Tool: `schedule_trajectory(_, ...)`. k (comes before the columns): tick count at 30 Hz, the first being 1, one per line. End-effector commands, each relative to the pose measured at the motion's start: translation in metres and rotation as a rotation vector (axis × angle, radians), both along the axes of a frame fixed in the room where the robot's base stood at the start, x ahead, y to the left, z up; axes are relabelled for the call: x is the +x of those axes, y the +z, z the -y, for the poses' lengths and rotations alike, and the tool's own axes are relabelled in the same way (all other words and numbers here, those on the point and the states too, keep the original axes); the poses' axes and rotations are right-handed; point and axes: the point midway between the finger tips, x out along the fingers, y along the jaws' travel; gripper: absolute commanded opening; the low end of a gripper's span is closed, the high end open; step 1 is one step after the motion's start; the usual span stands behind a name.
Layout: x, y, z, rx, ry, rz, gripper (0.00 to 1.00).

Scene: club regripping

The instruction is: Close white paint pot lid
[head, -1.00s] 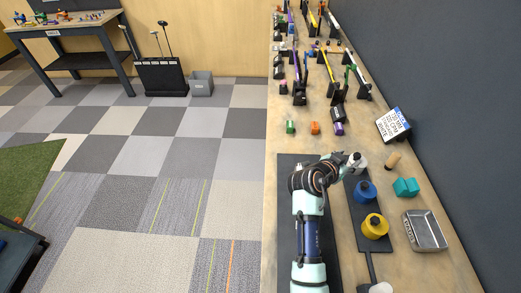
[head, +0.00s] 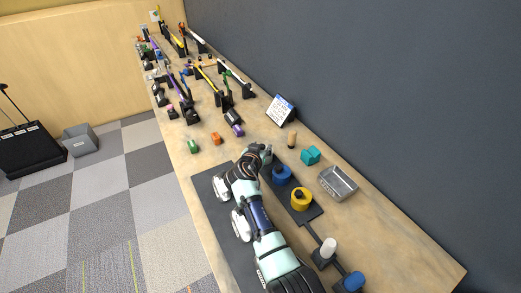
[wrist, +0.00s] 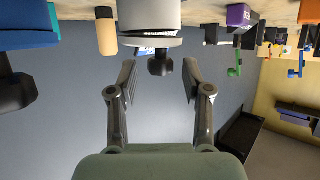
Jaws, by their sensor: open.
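The white paint pot (wrist: 150,12) is at the top of the wrist view, which is upside down, so the bench is above. Its pale lid (wrist: 140,40) is against the pot's mouth, with a dark line showing between them at the right side. A black knob (wrist: 160,65) sticks out from the lid. My gripper (wrist: 159,80) is open, with a finger on each side of the knob's line and no visible contact. In the head view my gripper (head: 262,153) is at the far end of the pot row, and it hides most of the white pot.
The blue pot (head: 281,175) and yellow pot (head: 301,200) stand close by on the dark holder. A wooden cylinder (head: 292,140), teal block (head: 310,155) and metal tray (head: 338,183) are to the right. A sign (head: 281,111) stands near the dark wall.

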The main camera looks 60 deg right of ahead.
Motion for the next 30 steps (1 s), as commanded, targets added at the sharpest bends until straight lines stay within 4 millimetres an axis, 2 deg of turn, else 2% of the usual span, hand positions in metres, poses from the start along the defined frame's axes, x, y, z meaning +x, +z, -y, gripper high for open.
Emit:
schedule_trajectory(3,0.000,0.000,0.000,0.000,0.000,0.000,0.48)
schedule_trajectory(12,0.000,0.000,0.000,0.001,-0.001,-0.001,0.00)
schedule_trajectory(21,0.002,-0.014,-0.003,-0.064,0.000,-0.040,0.00)
schedule_trajectory(29,0.002,-0.007,-0.004,-0.092,-0.001,-0.059,0.00)
schedule_trajectory(30,0.002,-0.007,-0.004,-0.091,-0.001,-0.060,0.33)
